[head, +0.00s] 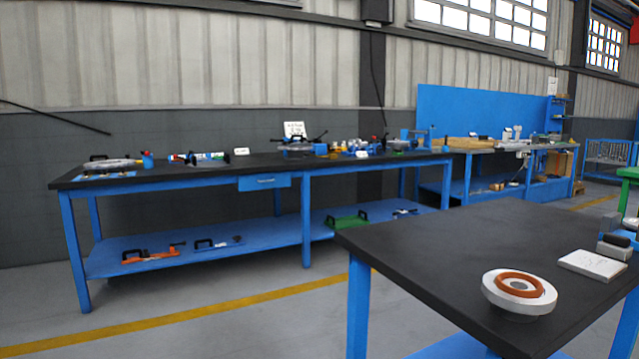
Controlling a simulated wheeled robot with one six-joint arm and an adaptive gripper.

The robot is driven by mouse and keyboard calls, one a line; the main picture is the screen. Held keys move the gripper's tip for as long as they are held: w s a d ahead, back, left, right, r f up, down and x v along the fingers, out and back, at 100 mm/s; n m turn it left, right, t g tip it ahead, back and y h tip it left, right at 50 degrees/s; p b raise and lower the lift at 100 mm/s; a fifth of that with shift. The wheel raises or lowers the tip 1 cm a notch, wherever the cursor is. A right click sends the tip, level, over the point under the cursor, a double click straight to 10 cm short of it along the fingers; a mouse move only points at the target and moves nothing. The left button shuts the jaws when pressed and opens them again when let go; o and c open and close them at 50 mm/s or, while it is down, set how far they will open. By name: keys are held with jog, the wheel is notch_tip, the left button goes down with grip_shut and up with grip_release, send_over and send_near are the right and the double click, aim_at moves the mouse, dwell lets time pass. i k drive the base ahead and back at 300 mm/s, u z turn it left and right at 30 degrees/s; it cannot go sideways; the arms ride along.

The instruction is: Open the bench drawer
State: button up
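The bench drawer (264,182) is a small blue box under the black top of the long blue bench (180,178) against the wall. It hangs a little left of the bench's middle leg. A small pale handle or label shows on its front. Its front looks flush or close to flush with the bench frame, and I cannot tell exactly from here. My gripper is not in view.
A second black-topped table (450,255) stands near at the right, holding a white flanged ring piece (519,292) and a pale block (592,265). Tools lie on the bench's lower shelf (270,235). Grey floor with a yellow line (200,316) is clear before the bench.

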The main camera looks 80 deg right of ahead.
aim_at(278, 178)
jog(key=z, duration=2.15)
jog(key=i, duration=3.95)
jog(key=z, duration=1)
